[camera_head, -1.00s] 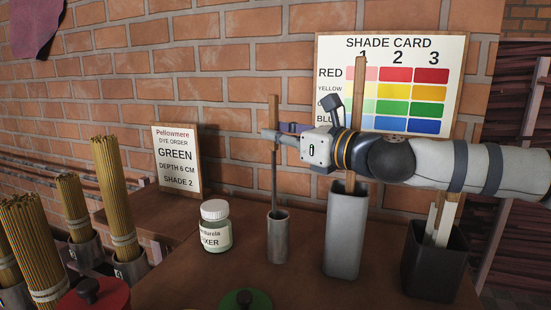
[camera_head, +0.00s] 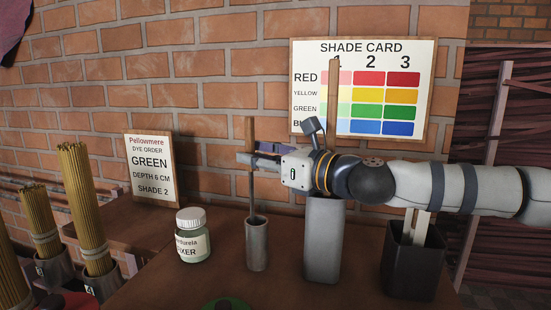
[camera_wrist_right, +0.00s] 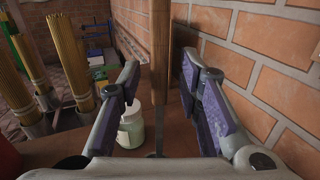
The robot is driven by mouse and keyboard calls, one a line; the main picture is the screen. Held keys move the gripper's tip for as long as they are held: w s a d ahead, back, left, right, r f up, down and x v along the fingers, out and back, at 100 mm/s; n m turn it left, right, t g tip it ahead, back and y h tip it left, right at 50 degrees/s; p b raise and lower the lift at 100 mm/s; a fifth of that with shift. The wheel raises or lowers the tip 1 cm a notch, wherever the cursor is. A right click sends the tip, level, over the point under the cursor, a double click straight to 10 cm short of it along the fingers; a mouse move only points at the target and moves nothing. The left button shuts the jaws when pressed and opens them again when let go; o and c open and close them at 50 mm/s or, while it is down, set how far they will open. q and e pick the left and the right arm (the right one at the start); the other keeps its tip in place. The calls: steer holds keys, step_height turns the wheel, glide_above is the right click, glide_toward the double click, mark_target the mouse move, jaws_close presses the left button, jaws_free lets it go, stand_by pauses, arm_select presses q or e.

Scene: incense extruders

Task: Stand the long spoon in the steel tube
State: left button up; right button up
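The long spoon has a wooden handle (camera_head: 250,130) and a thin steel shaft. It stands nearly upright, its lower end inside the steel tube (camera_head: 257,245); the bottom of the spoon is hidden in the tube. My right gripper (camera_head: 256,158) is around the handle, coming in from the right. In the right wrist view its two purple-padded fingers (camera_wrist_right: 160,80) are spread, with the handle (camera_wrist_right: 159,45) between them and a gap on both sides. My left gripper is not in view.
A fixer jar (camera_head: 193,245) stands left of the tube. A tall grey container (camera_head: 322,250) with a wooden stick (camera_head: 334,90) and a dark bin (camera_head: 410,265) stand to the right. Incense bundles (camera_head: 85,200) are at the left. A brick wall (camera_head: 220,60) rises close behind.

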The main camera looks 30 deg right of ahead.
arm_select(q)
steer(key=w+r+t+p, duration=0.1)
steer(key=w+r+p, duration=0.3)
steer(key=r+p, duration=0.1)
arm_select(e)
steer(key=v, duration=1.1)
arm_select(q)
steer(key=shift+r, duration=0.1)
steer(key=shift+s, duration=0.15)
